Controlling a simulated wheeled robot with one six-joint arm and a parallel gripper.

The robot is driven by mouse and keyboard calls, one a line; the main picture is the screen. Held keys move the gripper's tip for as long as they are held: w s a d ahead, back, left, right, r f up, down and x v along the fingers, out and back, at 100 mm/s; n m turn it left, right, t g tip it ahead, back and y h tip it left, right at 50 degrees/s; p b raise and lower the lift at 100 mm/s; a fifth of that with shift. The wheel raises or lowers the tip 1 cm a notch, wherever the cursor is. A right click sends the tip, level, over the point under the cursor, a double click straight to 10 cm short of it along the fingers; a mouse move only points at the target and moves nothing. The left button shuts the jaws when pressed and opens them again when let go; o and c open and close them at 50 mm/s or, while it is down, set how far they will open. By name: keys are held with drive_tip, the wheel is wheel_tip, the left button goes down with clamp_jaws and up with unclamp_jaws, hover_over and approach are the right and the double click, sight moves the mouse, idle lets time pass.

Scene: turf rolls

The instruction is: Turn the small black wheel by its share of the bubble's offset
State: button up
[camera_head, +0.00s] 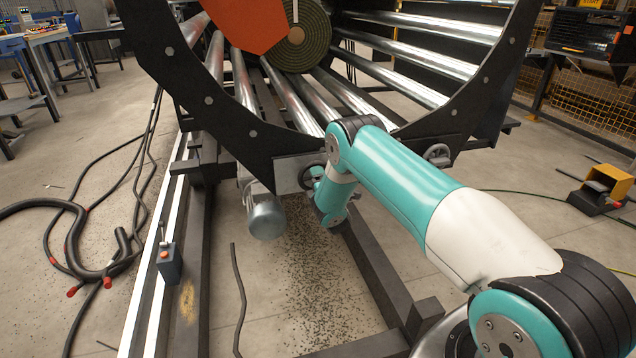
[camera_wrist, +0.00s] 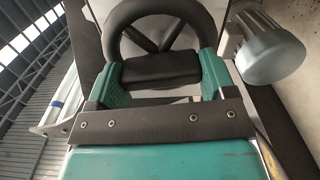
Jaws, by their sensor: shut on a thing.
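The small black wheel (camera_head: 306,178) is on the front plate of the big roller frame, partly hidden behind my gripper (camera_head: 318,173). In the wrist view the wheel (camera_wrist: 121,38) shows as a dark ring with spokes. My gripper (camera_wrist: 160,75) has its teal fingers on either side of the wheel's lower part and is shut on it. A dark block sits between the fingers. Another handwheel (camera_head: 437,154) is on the frame to the right, apart from my arm. I cannot make out a bubble or level in either view.
A grey motor-like cylinder (camera_head: 267,218) hangs just left of the wheel; it also shows in the wrist view (camera_wrist: 270,55). Dark floor beams flank crumb-strewn floor below. A control box (camera_head: 168,262) and black hoses (camera_head: 78,225) are at left. An orange plate (camera_head: 240,22) is above.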

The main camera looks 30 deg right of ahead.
drive_tip(key=shift+n, duration=0.6)
drive_tip(key=shift+a, duration=0.1)
drive_tip(key=o, duration=0.9)
